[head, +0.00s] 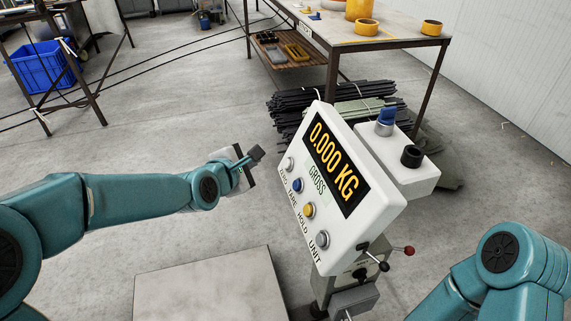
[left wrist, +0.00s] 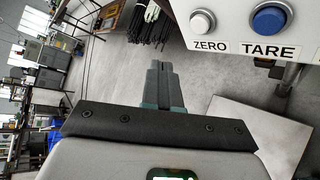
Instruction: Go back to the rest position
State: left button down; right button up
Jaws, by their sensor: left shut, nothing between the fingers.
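My left gripper (head: 256,154) is shut and empty, just left of the scale's display box (head: 338,225) in the head view. In the left wrist view my left gripper (left wrist: 158,70) points away with its fingers together, below and left of the box's ZERO button (left wrist: 203,22) and TARE button (left wrist: 270,17). The fingers look apart from the buttons. The display reads 0.000 KG, GROSS. Of my right arm only teal links show at the lower right of the head view; its gripper is out of view.
The scale's flat plate (head: 205,287) is bare below my left arm. A white control box (head: 402,168) with a blue knob stands behind the display. A workbench (head: 385,43) with yellow rolls, bundles of dark rods (head: 290,103) and a blue crate (head: 42,66) stand farther back.

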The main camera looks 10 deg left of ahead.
dwell(0.4)
pick_arm(q)
jog(key=s+a+f+g, duration=0.1)
jog(key=s+f+g, duration=0.25)
jog(key=f, duration=0.85)
jog(key=s+a+f+g, duration=0.15)
jog(key=s+f, duration=0.35)
jog(key=f, duration=0.7)
jog(key=s+d+f+m+g, duration=0.2)
jog(key=s+f+m+g, duration=0.25)
jog(key=s+f, duration=0.6)
jog(key=s+d+f+m+g, duration=0.1)
jog(key=s+d+m+g, duration=0.15)
jog(key=s+m, duration=1.1)
notch_tip(320, 180, up, 13)
jog(key=w+m+p, duration=0.1)
jog(key=p, duration=1.2)
jog(key=shift+w+r+p, duration=0.2)
jog(key=shift+w+p, duration=0.05)
jog(key=shift+p, duration=0.05)
